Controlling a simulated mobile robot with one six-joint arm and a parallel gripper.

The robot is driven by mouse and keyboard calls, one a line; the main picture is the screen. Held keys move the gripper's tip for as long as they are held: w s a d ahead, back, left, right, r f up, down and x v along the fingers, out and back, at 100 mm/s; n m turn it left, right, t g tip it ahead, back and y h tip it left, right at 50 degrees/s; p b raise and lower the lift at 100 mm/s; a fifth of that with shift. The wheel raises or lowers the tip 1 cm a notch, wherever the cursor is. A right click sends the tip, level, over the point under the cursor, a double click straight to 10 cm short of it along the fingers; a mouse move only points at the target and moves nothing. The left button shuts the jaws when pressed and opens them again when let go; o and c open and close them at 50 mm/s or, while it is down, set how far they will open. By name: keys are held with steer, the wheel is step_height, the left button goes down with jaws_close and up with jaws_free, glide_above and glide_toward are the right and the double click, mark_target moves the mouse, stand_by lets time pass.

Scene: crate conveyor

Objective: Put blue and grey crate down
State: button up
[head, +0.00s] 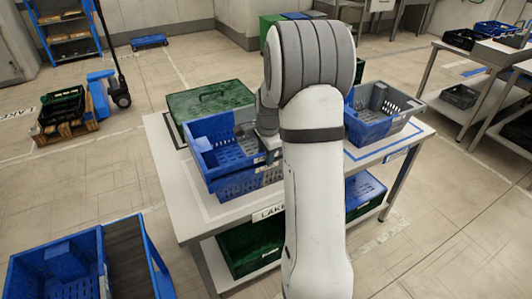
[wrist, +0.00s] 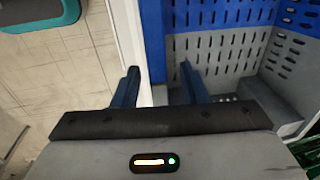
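A blue and grey crate (head: 207,158) sits at the left part of the white table, on top of another blue crate (head: 240,183). My gripper (wrist: 160,85) is at this upper crate, and my arm hides much of it in the head view. In the wrist view the fingers are apart, one on each side of the crate's blue wall (wrist: 153,40). The slotted grey inside (wrist: 225,50) shows on the right. I see no firm contact between fingers and wall.
The white table (head: 170,168) also carries a green crate (head: 215,96) at the back and a second blue and grey crate (head: 380,128) on the right. Crates stand on the shelf below. A blue crate (head: 50,258) is at the lower left.

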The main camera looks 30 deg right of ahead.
steer(key=shift+r+p, duration=0.4)
steer(key=shift+r, duration=0.1)
step_height(320, 180, up, 11)
steer(key=s+b, duration=0.1)
steer(key=s, duration=0.1)
steer(key=s+a+n, duration=0.8)
steer(key=s, duration=0.4)
steer(key=s+a+n+t, duration=0.1)
steer(key=s+a+n, duration=0.7)
steer(key=s, duration=0.4)
steer(key=shift+s+r+n, duration=0.2)
steer(key=shift+n, duration=0.6)
steer(key=shift+d, duration=0.1)
